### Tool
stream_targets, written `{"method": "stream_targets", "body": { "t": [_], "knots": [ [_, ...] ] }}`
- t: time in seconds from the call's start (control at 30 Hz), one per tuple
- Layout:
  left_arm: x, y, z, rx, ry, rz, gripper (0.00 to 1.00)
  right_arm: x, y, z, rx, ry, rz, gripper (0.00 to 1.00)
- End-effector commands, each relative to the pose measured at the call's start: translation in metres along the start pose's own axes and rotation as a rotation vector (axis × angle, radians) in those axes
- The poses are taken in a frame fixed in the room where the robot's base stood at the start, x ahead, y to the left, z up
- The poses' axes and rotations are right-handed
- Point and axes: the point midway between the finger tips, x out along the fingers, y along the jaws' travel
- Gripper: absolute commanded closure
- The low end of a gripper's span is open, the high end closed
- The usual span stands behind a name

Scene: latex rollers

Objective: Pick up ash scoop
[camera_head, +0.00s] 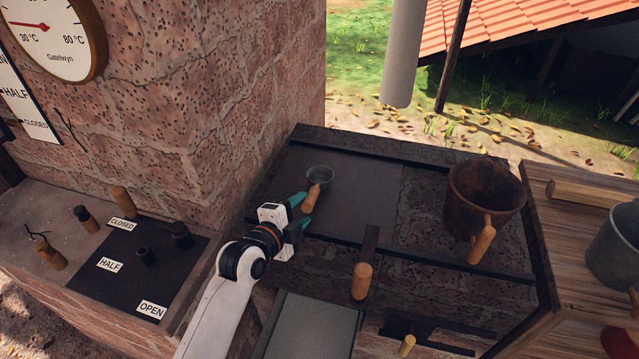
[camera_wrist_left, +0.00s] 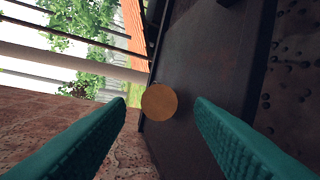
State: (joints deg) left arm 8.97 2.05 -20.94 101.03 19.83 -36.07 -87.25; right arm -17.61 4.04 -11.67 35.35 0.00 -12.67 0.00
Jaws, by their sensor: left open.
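The ash scoop looks to be the small grey metal cup (camera_head: 320,173) with a wooden handle (camera_head: 311,199), lying on the dark stove top in the head view. Its handle points toward me. My left gripper (camera_head: 304,211) is open, with its green fingers near the handle's end. In the left wrist view the handle's round end (camera_wrist_left: 159,102) shows end-on between the two open fingers (camera_wrist_left: 162,112), with gaps on both sides. The handle hides the cup in that view. My right gripper is not in view.
A rusty pot (camera_head: 484,198) with a wooden handle stands to the right on the stove top (camera_head: 365,185). Another wooden handle (camera_head: 362,281) sticks out at the front edge. A brick wall (camera_head: 235,110) rises at left. A grey bucket (camera_head: 615,245) stands on the wooden table at right.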

Motion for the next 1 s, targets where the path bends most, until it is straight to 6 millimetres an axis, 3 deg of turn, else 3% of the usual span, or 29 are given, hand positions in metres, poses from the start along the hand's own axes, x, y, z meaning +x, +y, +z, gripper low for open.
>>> {"method": "stream_targets", "body": {
  "t": [0.4,0.73,1.0],
  "knots": [
    [0.047,0.001,-0.002,-0.004,0.001,0.001,0.51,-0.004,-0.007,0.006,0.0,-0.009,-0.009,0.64],
    [0.053,0.0,-0.003,-0.001,0.001,0.001,0.51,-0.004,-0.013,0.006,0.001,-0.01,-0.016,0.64],
    [0.052,0.0,-0.003,-0.002,0.001,0.0,0.96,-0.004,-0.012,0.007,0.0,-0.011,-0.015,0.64]
  ]
}}
